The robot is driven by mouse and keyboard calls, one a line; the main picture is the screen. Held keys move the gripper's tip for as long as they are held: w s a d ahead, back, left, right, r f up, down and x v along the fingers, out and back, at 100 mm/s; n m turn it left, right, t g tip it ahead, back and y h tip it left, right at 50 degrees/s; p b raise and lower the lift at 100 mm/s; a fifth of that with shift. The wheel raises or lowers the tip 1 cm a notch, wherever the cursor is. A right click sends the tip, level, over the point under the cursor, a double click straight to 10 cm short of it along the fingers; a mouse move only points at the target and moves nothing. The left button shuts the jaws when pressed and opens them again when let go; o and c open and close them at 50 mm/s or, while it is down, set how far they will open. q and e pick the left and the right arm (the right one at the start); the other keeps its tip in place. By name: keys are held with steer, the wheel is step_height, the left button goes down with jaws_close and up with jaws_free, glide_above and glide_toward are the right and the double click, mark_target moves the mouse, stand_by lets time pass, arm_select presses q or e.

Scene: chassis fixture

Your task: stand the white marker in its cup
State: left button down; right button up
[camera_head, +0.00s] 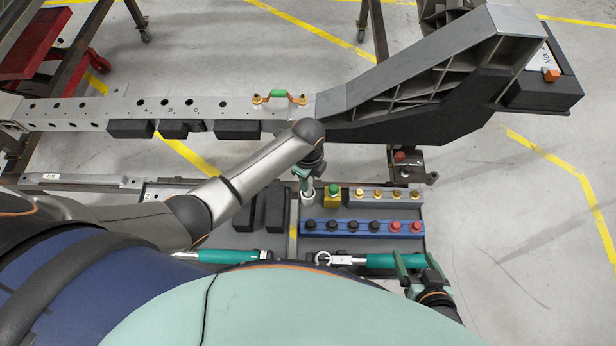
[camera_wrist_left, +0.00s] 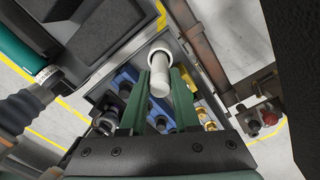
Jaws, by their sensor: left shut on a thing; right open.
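The white marker (camera_wrist_left: 159,77) is between the green fingers of my left gripper (camera_wrist_left: 160,98) in the left wrist view, with a wider white round end pointing away from the palm. In the head view my left gripper (camera_head: 308,177) is shut on it over the back left part of the tray. A pale cylinder (camera_head: 308,196) shows just below the fingers; I cannot tell whether it is the marker or its cup. I cannot make out the cup separately. My right gripper (camera_head: 408,267) is open beside a teal-handled tool at the front right.
A grey tray (camera_head: 419,241) holds a blue rack (camera_head: 345,228) of black and red knobs, a yellow block (camera_head: 332,200) with a green knob, and several brass-coloured pieces. Black blocks (camera_head: 275,208) stand to the left. The large chassis beam (camera_head: 385,82) lies behind. Teal-handled tools (camera_head: 380,261) lie in front.

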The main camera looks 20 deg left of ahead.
arm_select(q)
steer(key=shift+f, duration=0.4)
steer(key=c, duration=0.6)
jaws_free()
steer(key=shift+o, duration=0.2)
step_height(320, 180, up, 4)
steer(key=p, duration=0.3)
steer(key=shift+f+p, duration=0.15)
steer(key=shift+p, duration=0.2)
steer(key=shift+r, duration=2.65)
